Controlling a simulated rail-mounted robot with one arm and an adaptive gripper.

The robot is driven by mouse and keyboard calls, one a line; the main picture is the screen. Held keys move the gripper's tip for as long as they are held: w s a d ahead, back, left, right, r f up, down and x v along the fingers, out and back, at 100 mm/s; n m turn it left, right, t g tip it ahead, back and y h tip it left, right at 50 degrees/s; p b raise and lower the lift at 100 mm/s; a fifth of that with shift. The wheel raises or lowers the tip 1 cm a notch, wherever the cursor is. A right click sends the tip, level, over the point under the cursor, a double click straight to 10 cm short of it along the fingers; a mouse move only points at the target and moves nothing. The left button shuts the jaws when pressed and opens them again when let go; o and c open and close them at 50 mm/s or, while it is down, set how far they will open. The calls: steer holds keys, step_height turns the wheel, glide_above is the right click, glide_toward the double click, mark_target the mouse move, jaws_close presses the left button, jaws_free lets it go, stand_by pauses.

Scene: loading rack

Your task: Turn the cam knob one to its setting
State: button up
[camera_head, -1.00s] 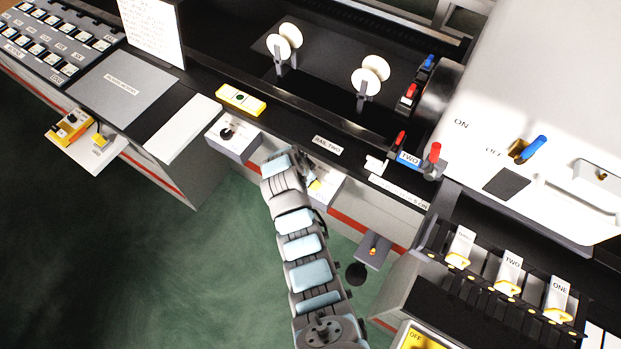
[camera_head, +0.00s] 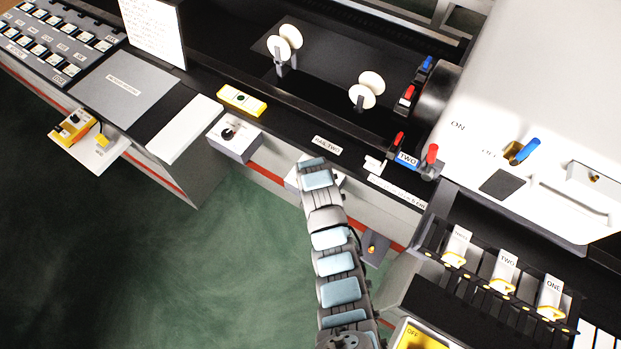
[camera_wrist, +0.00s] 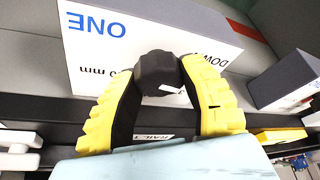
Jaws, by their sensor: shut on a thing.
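The cam knob one (camera_wrist: 157,68) is a dark faceted knob on the front of a white box (camera_wrist: 200,32) with an upside-down blue "ONE". Text reading "DOW" and "0 mm" shows beside the knob, partly covered. My gripper (camera_wrist: 162,78) has its yellow-padded fingers on either side of the knob and is shut on it. In the head view the same box (camera_head: 297,180) shows only in part behind my arm; the knob and fingertips are hidden there. The knob's pointer cannot be made out.
A similar box (camera_head: 236,145) with a black knob stands to the left. A small grey box (camera_head: 374,249) sits to the right of my arm. Above are the "RAIL TWO" label (camera_head: 327,145) and red-handled clamps (camera_head: 398,141). The green floor (camera_head: 245,270) is clear.

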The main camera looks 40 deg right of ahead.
steer(key=shift+s+f+n, duration=0.1)
steer(key=shift+f+n, duration=0.05)
steer(key=shift+n, duration=0.75)
steer(key=shift+y, duration=0.3)
steer(key=o, duration=1.2)
steer(key=shift+r, duration=0.2)
steer(key=shift+r+t, duration=0.3)
steer(key=shift+r, duration=0.25)
steer(key=shift+v, duration=5.4)
steer(key=shift+a+f, duration=0.1)
steer(key=shift+a, duration=0.05)
